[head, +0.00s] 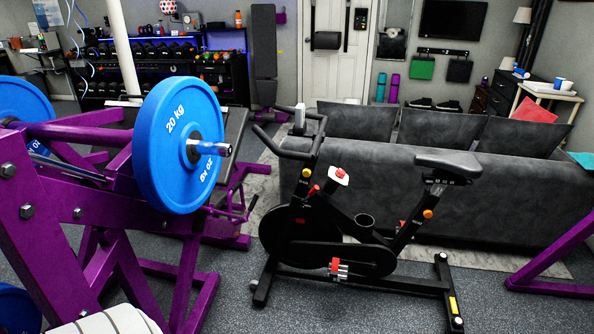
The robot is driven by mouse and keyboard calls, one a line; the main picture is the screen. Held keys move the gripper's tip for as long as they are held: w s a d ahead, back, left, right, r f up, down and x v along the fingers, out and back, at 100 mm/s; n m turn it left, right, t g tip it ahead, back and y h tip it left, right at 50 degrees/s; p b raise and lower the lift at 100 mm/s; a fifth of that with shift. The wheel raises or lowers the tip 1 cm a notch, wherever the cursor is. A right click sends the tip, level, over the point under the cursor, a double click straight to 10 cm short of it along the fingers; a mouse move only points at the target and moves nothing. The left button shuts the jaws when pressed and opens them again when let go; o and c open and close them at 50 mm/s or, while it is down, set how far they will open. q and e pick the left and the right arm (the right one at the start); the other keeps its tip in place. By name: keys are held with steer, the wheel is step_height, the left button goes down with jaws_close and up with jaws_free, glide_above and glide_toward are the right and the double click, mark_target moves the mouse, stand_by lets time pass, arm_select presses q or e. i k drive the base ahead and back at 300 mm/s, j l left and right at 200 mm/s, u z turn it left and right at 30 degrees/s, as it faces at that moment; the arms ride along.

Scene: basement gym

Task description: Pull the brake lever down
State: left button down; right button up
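A black exercise bike (372,236) stands upright on the grey floor, right of the middle of the head view. Its handlebars (297,148) are at the left and its saddle (449,163) at the right. A small lever with a red knob (340,172) on a white mount sits on the frame below the handlebars; it looks like the brake lever. It is too small to tell its exact position. Another small red part (314,189) is left of it. Neither of my grippers is in view, and nothing touches the lever.
A purple weight rack (45,225) with blue 20 kg plates (178,145) fills the left. A dark grey sofa (500,205) stands close behind the bike. A purple beam (555,262) is at the right edge. Floor in front of the bike is clear.

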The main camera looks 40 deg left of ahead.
mark_target(316, 188)
steer(key=i+j, duration=0.3)
steer(key=i, duration=0.2)
steer(key=i+j, duration=0.35)
steer(key=i+u, duration=0.05)
steer(key=i, duration=0.05)
